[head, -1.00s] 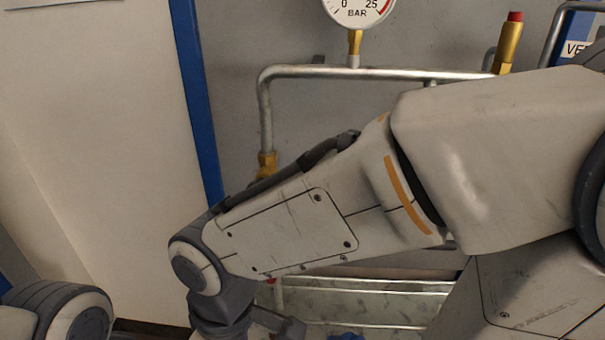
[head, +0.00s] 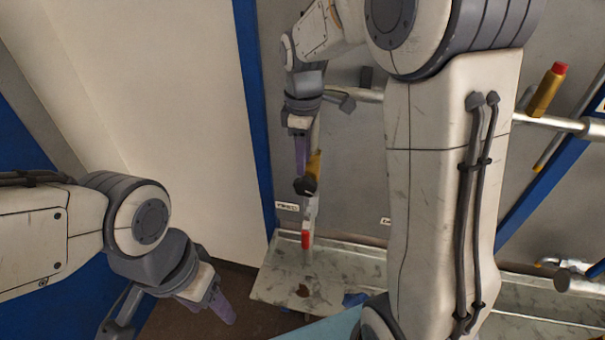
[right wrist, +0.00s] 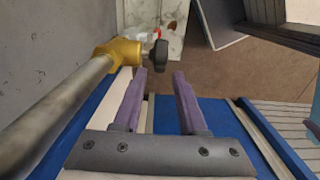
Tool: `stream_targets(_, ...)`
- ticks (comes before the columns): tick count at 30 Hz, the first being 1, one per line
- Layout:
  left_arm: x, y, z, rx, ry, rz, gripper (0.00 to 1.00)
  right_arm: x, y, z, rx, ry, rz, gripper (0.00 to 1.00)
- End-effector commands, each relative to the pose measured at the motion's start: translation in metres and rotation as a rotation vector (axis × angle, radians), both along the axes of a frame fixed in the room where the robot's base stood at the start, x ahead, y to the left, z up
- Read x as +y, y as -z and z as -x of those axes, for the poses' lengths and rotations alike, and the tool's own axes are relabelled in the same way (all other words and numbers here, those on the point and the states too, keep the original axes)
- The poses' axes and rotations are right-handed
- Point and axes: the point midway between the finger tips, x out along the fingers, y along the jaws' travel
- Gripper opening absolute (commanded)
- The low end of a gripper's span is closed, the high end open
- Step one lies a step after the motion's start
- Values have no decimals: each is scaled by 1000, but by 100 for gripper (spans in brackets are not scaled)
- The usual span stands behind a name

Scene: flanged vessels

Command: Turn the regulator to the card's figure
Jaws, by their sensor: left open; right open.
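The regulator is likely the brass valve body (head: 314,163) with a dark knob (head: 306,186) at the lower end of a pipe. In the right wrist view the knob (right wrist: 158,52) stands just beyond the fingertips, roughly between them, with the brass body (right wrist: 122,53) to its left. My right gripper (head: 301,172) is open and empty, pointing down at the knob; it also shows in the right wrist view (right wrist: 160,74). My left gripper (head: 222,308) hangs low at the left, away from the regulator. No readable card and no gauge face shows now.
Below the regulator is a red-tipped fitting (head: 305,240) above a stained metal tray (head: 275,288). A small label (head: 287,207) on the wall is unreadable. A brass valve with a red cap (head: 547,90) is at the right. My right arm hides much of the pipework.

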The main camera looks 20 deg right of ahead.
Motion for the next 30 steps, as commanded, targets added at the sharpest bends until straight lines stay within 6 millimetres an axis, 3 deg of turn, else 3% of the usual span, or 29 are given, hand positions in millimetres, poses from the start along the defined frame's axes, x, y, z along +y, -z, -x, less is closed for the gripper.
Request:
stream_targets(10, 0, -16, 0, 0, 2, 0, 59, 0, 57, 1, 4, 1, -1, 41)
stream_targets(15, 0, -17, 0, 0, 3, 0, 59, 0, 67, 1, 1, 1, -1, 41)
stream_targets(23, 0, -17, 0, 0, 3, 0, 59, 0, 69, 0, -1, 2, 0, 41)
stream_targets(26, 0, -17, 0, 0, 3, 0, 59, 0, 68, 0, -1, 2, 0, 3)
stream_targets(30, 0, -17, 0, 0, 3, 0, 59, 0, 68, 1, -1, 2, -2, 0)
